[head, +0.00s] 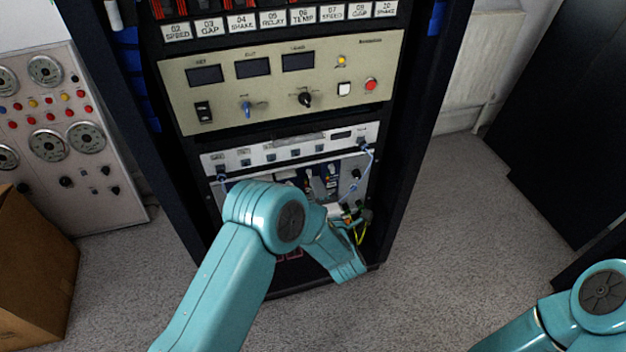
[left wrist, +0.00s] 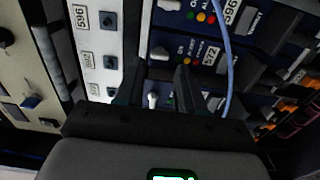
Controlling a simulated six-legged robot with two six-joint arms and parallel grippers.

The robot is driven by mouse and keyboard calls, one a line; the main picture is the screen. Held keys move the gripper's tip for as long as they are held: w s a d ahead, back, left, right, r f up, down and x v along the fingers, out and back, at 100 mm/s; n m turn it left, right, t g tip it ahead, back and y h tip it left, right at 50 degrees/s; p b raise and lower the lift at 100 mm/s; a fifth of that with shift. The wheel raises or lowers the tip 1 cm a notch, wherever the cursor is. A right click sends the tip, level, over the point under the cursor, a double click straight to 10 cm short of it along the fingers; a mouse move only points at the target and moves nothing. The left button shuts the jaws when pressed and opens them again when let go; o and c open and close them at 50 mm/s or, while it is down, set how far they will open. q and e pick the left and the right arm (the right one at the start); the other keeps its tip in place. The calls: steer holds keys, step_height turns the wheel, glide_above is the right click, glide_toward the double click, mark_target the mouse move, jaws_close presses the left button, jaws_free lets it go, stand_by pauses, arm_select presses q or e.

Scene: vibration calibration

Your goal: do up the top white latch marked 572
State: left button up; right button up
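In the left wrist view, the module labelled 572 (left wrist: 210,56) has a white latch (left wrist: 159,53) at its left end, beside small coloured lights. My left gripper (left wrist: 158,82) is open, its two dark fingers apart and pointing toward this latch from just below it in the picture. Another white lever (left wrist: 152,100) shows between the fingers. I cannot tell whether anything touches. In the head view, my teal left arm covers much of the lower rack bay, and the 572 latch cannot be made out. My right gripper is out of view.
A blue cable (left wrist: 228,62) hangs across the modules right of the fingers. A pale strip (left wrist: 98,50) with dark knobs lies to their left. The rack's beige panel (head: 225,108) has switches and a red button.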

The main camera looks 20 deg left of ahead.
arm_select(q)
steer(key=p+v, duration=0.1)
steer(key=v, duration=1.1)
steer(key=shift+p, duration=0.35)
steer(key=shift+s, duration=0.1)
